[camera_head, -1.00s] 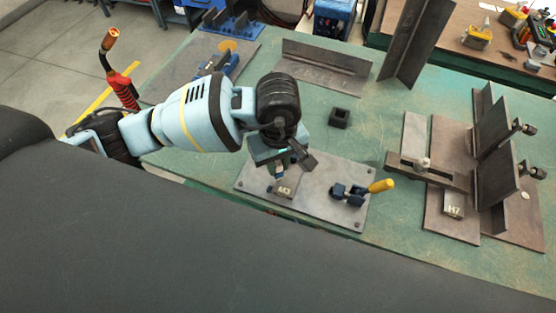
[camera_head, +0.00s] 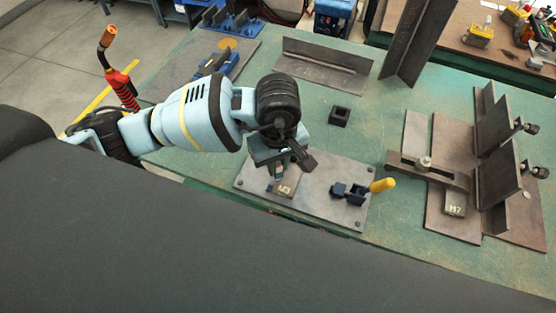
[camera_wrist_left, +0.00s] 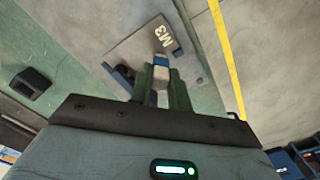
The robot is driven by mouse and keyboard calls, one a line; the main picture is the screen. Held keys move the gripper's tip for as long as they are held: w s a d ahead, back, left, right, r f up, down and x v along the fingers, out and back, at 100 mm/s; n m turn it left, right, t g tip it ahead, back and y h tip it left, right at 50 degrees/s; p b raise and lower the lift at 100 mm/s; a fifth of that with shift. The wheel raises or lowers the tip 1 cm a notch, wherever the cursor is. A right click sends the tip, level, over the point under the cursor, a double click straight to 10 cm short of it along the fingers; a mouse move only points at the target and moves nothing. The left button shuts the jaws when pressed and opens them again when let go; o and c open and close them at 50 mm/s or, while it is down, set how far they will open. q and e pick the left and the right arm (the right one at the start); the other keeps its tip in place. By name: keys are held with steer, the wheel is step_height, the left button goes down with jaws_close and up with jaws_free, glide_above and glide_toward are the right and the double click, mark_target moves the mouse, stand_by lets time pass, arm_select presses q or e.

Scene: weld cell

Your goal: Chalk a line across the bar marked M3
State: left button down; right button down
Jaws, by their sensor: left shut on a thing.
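The bar marked M3 (camera_head: 284,190) lies on a grey steel plate (camera_head: 313,187) on the green table; the label also shows in the left wrist view (camera_wrist_left: 166,41). My left gripper (camera_head: 279,169) is above the bar's far part, pointing down. In the left wrist view its two fingers (camera_wrist_left: 161,72) are shut on a small stick with a blue band and pale ends, seemingly the chalk (camera_wrist_left: 161,61). The stick's tip is at or just above the bar, beside the label; I cannot tell whether it touches. No chalk line is discernible on the bar. My right gripper is not in view.
A clamp with a yellow handle (camera_head: 381,185) stands on the plate right of the bar. A small dark block (camera_head: 339,116) sits behind. A bar marked H7 (camera_head: 454,204) and upright plates stand at the right. An angle iron (camera_head: 322,67) lies at the back.

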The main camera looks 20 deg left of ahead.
mark_target(294, 184)
arm_select(q)
steer(key=shift+f, duration=0.1)
steer(key=shift+d, duration=0.1)
steer(key=shift+d, duration=0.3)
steer(key=shift+d, duration=0.4)
stand_by(0.3)
steer(key=shift+s+d, duration=0.1)
steer(key=shift+d, duration=0.05)
steer(key=shift+d, duration=0.3)
steer(key=shift+d, duration=0.35)
stand_by(0.3)
steer(key=shift+d, duration=0.15)
steer(key=shift+d, duration=0.25)
